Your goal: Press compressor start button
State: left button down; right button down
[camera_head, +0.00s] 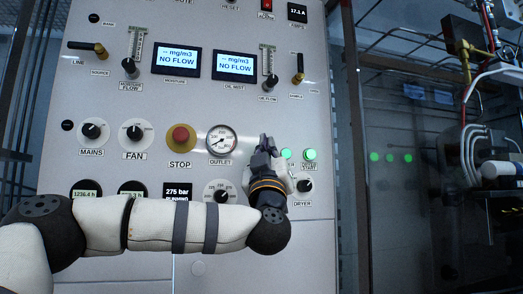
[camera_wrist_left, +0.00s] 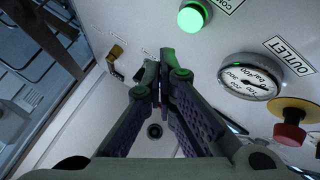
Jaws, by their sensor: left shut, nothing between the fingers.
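The compressor start button is a lit green dome. In the left wrist view the green button (camera_wrist_left: 192,16) sits at the top edge beside a cut-off label that starts with "CO". In the head view it is the left one of two green lights (camera_head: 285,154), just right of my gripper, which partly covers its label. My left gripper (camera_head: 266,143) is shut and empty in front of the panel, between the outlet gauge and the green button. In the wrist view the closed fingertips (camera_wrist_left: 163,75) point at the panel below the button, apart from it in the picture.
A second green button (camera_head: 309,154) is to the right. The outlet gauge (camera_head: 221,140) and red stop button (camera_head: 180,138) are to the left. The dryer knob (camera_head: 304,186) is below right. My left arm covers part of the lower panel. Hoses (camera_head: 474,150) hang at the far right.

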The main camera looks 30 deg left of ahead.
pick_arm(q)
jog(key=shift+s+d, duration=0.85)
jog(key=shift+d, duration=0.1)
